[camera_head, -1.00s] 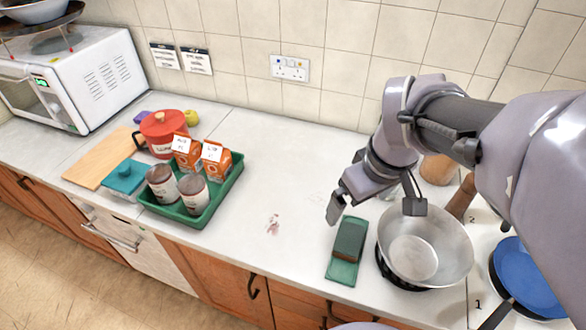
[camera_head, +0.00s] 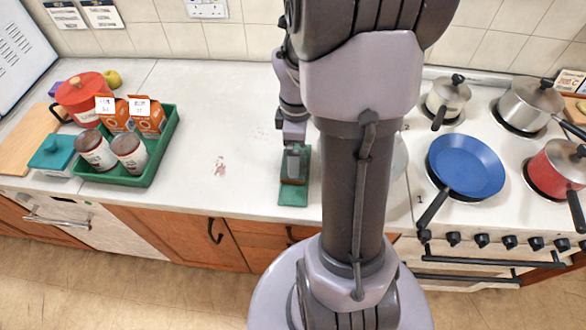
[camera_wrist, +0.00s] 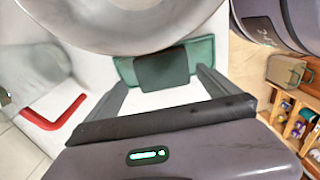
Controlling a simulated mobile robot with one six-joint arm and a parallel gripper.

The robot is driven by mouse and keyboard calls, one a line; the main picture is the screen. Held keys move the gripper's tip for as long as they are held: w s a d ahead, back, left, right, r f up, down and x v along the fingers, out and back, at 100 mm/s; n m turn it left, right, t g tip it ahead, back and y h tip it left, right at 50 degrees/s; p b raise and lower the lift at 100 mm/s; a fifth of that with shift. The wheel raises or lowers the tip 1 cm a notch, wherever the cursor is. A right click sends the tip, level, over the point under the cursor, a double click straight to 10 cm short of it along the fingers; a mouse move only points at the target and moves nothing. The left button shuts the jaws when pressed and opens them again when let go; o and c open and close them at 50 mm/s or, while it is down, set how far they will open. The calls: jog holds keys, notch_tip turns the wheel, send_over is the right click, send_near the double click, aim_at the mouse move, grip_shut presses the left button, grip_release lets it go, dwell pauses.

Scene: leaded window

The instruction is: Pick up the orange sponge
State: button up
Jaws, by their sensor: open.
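The sponge (camera_head: 295,168) lies on a green tray (camera_head: 293,197) on the counter, mostly hidden by my gripper (camera_head: 293,152) in the head view. It has a dark green top and a brownish-orange side strip. In the wrist view the sponge shows as a dark green block (camera_wrist: 162,70) on the teal-green tray (camera_wrist: 204,52). My gripper (camera_wrist: 160,80) is open and empty, its two fingers spread to either side of the sponge's width. I cannot tell how far above the sponge the fingertips are.
A steel pan (camera_wrist: 120,15) is close to the sponge in the wrist view; my arm hides most of it in the head view. A blue frying pan (camera_head: 467,166) sits on the hob at right. A green tray of cartons and cans (camera_head: 150,178) stands left.

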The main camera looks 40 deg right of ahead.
jog(key=f+b, duration=0.2)
jog(key=f, duration=0.1)
jog(key=f+b, duration=0.1)
jog(key=f, duration=0.1)
jog(key=shift+a+f, duration=0.25)
jog(key=shift+a, duration=0.05)
jog(key=shift+r, duration=0.15)
